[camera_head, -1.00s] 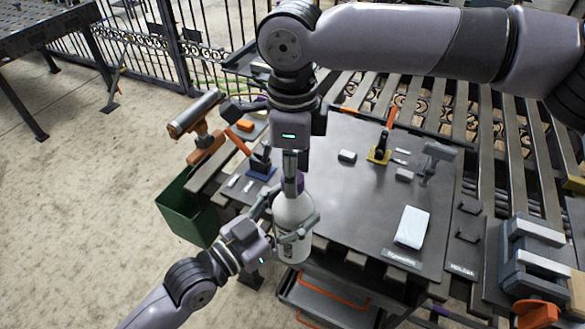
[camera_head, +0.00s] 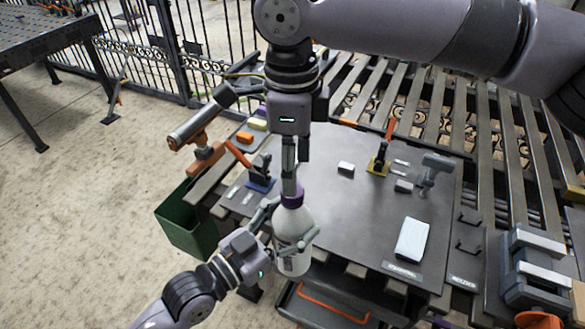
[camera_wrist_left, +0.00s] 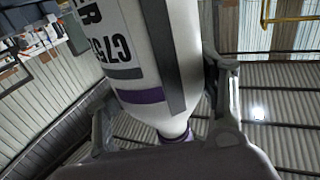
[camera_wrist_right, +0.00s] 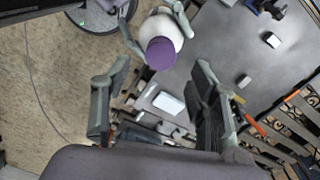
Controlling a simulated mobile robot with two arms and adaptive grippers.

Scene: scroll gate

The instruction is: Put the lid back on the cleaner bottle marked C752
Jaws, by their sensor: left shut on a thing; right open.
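The cleaner bottle (camera_head: 293,232) is white with a label; the left wrist view shows part of the marking "C75" on the bottle (camera_wrist_left: 115,35). A purple lid (camera_wrist_right: 160,52) sits on the bottle's top; it also shows in the head view (camera_head: 293,198). Whether it is fully seated cannot be told. My left gripper (camera_head: 285,245) is shut around the bottle's body and holds it upright at the table's near edge. My right gripper (camera_head: 290,178) points down just above the lid. Its fingers are open and empty in the right wrist view (camera_wrist_right: 157,75).
The dark table (camera_head: 345,215) has clear room in its middle. A white block (camera_head: 412,238) lies at its right front. A small clamp-like tool (camera_head: 380,158) and a grey tool (camera_head: 433,170) stand farther back. A green bin (camera_head: 188,228) is at left.

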